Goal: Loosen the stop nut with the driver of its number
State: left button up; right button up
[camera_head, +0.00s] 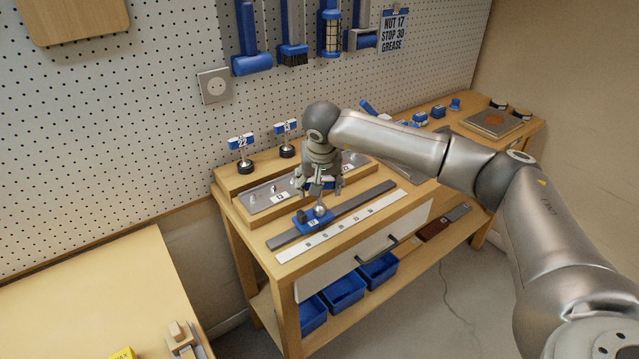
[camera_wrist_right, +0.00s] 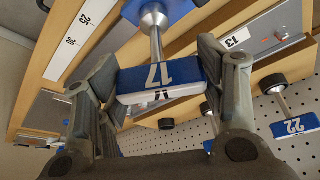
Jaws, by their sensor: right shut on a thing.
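My right gripper (camera_head: 321,187) is shut on the blue handle of the driver marked 17 (camera_wrist_right: 158,82), also partly visible in the head view (camera_head: 327,184). The driver's shaft points down at the blue stop (camera_head: 309,222) on the dark rail. Its silver socket end (camera_wrist_right: 153,16) is at the top of the stop in the wrist view. The socket hides the nut, so I cannot tell whether it is seated. The white scale (camera_head: 345,224) lies in front of the rail. A sign (camera_head: 394,30) reads NUT 17, STOP 30, GREASE. My left gripper is not in view.
Drivers marked 22 (camera_head: 242,143) and another number (camera_head: 287,129) stand on the rear wooden ledge. A grey plate with number labels (camera_head: 262,195) lies behind the rail. Blue bins (camera_head: 344,291) sit below the drawer (camera_head: 350,258). Small blue parts (camera_head: 438,111) lie at the right.

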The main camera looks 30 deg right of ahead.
jog(key=shift+r+n+t+y, duration=0.1)
jog(key=shift+n+t+y, duration=0.3)
jog(key=shift+n, duration=0.9)
jog(key=shift+n+y, duration=0.5)
jog(key=shift+n, duration=0.9)
jog(key=shift+n+y, duration=0.7)
jog(key=shift+n, duration=0.7)
jog(key=shift+m, duration=0.5)
jog(key=shift+r, duration=0.15)
jog(key=shift+r+p, duration=1.25)
jog(key=shift+r, duration=0.85)
